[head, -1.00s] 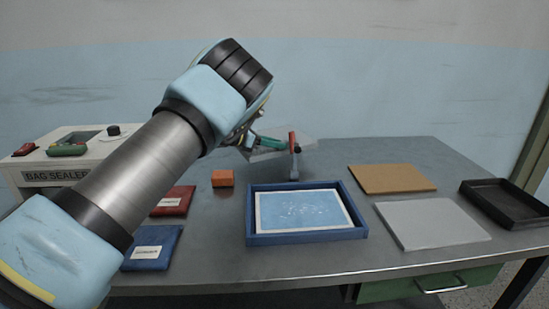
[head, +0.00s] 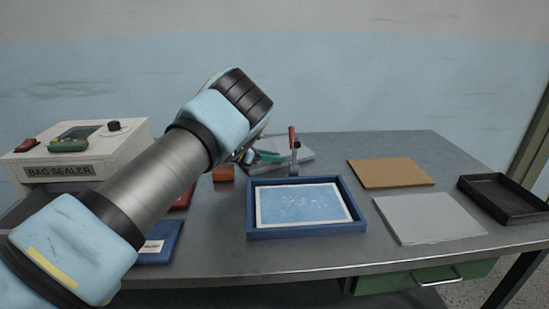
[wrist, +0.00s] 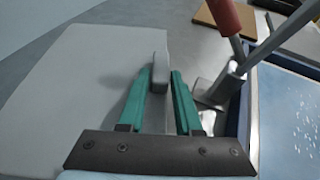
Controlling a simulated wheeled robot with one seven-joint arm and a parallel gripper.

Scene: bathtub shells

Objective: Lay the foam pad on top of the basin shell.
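My gripper (wrist: 161,80) has two teal fingers, one on each side of a small upright grey tab (wrist: 160,62). Whether they press on it is unclear. It also shows behind the blue tray in the head view (head: 268,156). The tab stands over a flat light grey plate (wrist: 80,75). Another flat grey sheet (head: 430,218) lies at the right; I cannot tell which is the foam pad. A white-rimmed, light blue panel with white specks (head: 300,205), perhaps the basin shell, lies inside a blue tray (head: 310,234). Nothing covers the panel.
A red-handled clamp (head: 293,140) stands at the tray's back edge, close to my gripper. A tan board (head: 390,173) and black tray (head: 512,213) are at right. A bag sealer (head: 75,150), orange block (head: 223,175) and blue packet (head: 165,240) are at left.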

